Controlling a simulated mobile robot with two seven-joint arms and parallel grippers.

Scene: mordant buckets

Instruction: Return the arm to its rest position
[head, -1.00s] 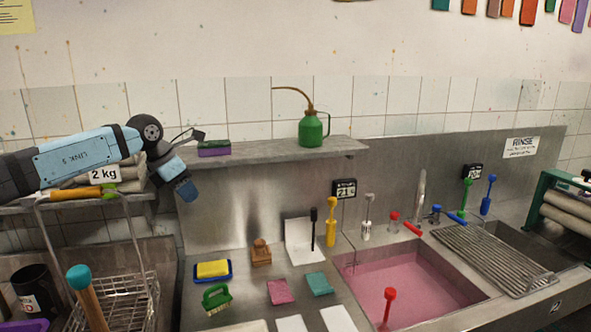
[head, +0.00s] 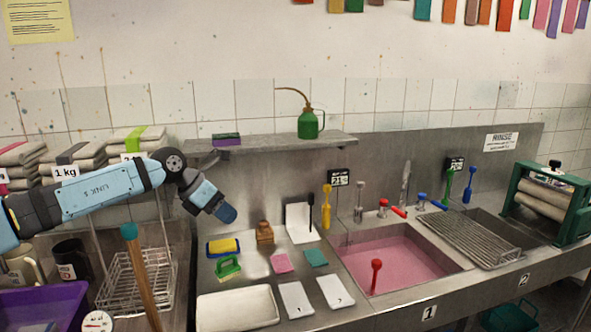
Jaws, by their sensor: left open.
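My left arm (head: 110,190) comes in from the left, light blue with dark joints, and bends down at its wrist. My left gripper (head: 227,215) points down and to the right, in front of the steel splashback and above the counter's left part. It is open, and I see nothing held in it. My right gripper is not in view.
A wall shelf (head: 290,146) holds a green oil can (head: 308,124). Folded cloth stacks (head: 80,152) sit behind my arm. A wire basket (head: 132,283) and wooden-handled tool (head: 142,275) stand below it. A sink of pink liquid (head: 390,258) lies right.

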